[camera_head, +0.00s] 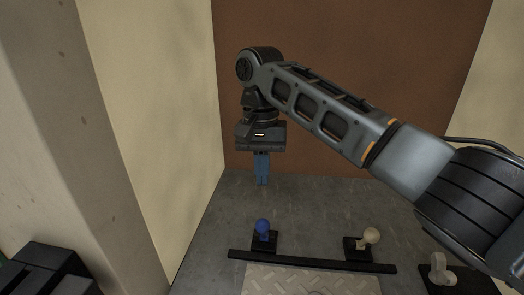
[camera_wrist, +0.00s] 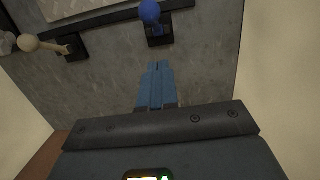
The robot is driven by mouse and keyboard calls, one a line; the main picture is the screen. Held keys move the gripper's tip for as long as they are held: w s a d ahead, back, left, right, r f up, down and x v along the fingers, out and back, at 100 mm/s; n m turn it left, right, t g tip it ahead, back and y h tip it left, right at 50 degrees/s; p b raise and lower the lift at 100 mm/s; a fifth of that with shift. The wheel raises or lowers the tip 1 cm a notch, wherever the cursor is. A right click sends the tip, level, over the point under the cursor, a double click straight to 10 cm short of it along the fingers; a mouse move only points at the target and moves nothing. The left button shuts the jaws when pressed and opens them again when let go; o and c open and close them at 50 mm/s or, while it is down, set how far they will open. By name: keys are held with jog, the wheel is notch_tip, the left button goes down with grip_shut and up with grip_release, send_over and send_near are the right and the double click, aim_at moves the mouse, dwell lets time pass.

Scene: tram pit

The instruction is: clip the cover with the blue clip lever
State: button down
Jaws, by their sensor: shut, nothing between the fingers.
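The blue clip lever (camera_head: 263,227) has a round blue knob on a black base on the grey floor. In the wrist view the blue knob (camera_wrist: 150,12) is at the top, past my fingertips and apart from them. My gripper (camera_head: 262,183) points down behind and above the blue lever in the head view. Its blue fingers are together and empty, and they show also in the wrist view (camera_wrist: 160,66). The cover (camera_head: 310,279) is a patterned light plate at the bottom of the head view, cut off by the frame. Its edge shows at the top of the wrist view (camera_wrist: 62,8).
A cream-knobbed lever (camera_head: 371,236) stands right of the blue one. A black bar (camera_head: 312,262) runs along the cover's edge. A pale grey knob (camera_head: 438,262) on a black base is farther right. Cream walls and a brown wall (camera_head: 340,90) surround the floor.

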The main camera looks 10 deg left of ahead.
aim_at(264, 231)
jog(key=shift+s+d+f+p, duration=0.1)
jog(key=shift+s+f+p, duration=0.25)
jog(key=shift+s+f, duration=0.75)
jog(key=shift+s+d+f+p, duration=0.1)
jog(key=shift+s+f+p, duration=0.25)
jog(key=shift+s+f, duration=0.65)
